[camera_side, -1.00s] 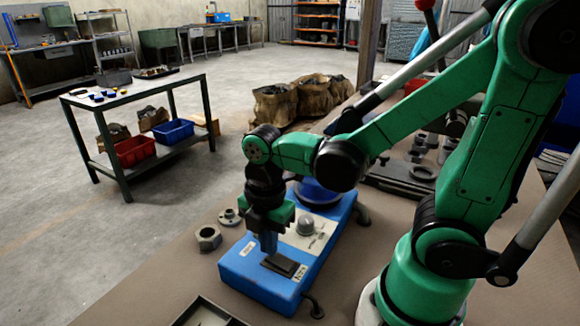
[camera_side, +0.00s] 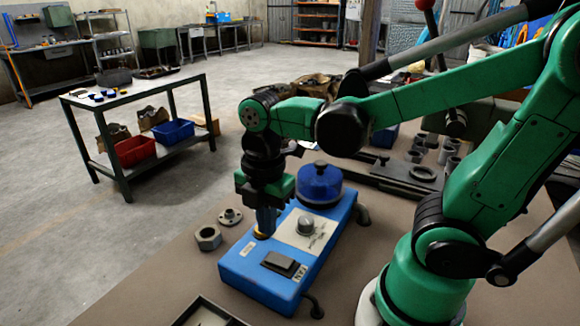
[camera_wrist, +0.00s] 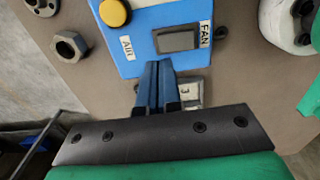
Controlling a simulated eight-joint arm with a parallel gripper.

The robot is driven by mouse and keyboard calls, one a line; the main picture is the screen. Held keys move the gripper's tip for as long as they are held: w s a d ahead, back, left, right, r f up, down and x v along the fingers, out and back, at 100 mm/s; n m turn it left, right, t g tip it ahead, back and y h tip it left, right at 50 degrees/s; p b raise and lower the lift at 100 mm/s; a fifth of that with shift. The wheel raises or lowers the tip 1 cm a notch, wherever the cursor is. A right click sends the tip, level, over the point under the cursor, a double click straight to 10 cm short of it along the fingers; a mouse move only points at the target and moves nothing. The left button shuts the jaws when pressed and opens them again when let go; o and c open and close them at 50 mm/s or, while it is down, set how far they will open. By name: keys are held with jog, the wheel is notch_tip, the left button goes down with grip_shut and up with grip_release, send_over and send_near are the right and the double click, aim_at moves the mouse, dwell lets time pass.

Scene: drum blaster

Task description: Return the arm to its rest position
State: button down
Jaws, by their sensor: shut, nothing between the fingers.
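My gripper (camera_side: 265,229) is in the side view, pointing down above the left part of the blue blaster box (camera_side: 243,268). Its blue fingers are pressed together with nothing between them; they also show shut in the wrist view (camera_wrist: 155,72). The box carries a black FAN switch (camera_side: 284,264), seen in the wrist view too (camera_wrist: 178,39), a grey knob (camera_side: 305,224) and a blue-lidded drum (camera_side: 320,183). A yellow button (camera_wrist: 114,12) near the AIR label shows in the wrist view. I cannot tell the exact gap between fingertips and box.
A hex nut (camera_side: 208,237) and a flanged part (camera_side: 230,217) lie left of the box. A dark tray (camera_side: 205,312) sits at the front edge. Metal parts (camera_side: 423,173) stand at the back right of the bench.

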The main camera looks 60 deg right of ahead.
jog(key=shift+r, duration=0.5)
jog(key=m+t, duration=0.1)
jog(key=m, duration=0.3)
jog(key=shift+w+d+t, duration=0.2)
jog(key=shift+w+t, duration=0.15)
jog(key=shift+t, duration=0.05)
jog(key=m, duration=0.2)
jog(key=m+t, duration=0.1)
jog(key=shift+w+d+r+m, duration=0.1)
jog(key=shift+w+r+m, duration=0.05)
jog(key=shift+w+m, duration=0.2)
jog(key=m+t, duration=0.1)
jog(key=m, duration=0.2)
jog(key=w+r+m+t, duration=0.1)
jog(key=m, duration=0.2)
jog(key=w+d+m+t, duration=0.1)
jog(key=m+t, duration=0.1)
jog(key=m, duration=0.2)
jog(key=shift+r, duration=0.25)
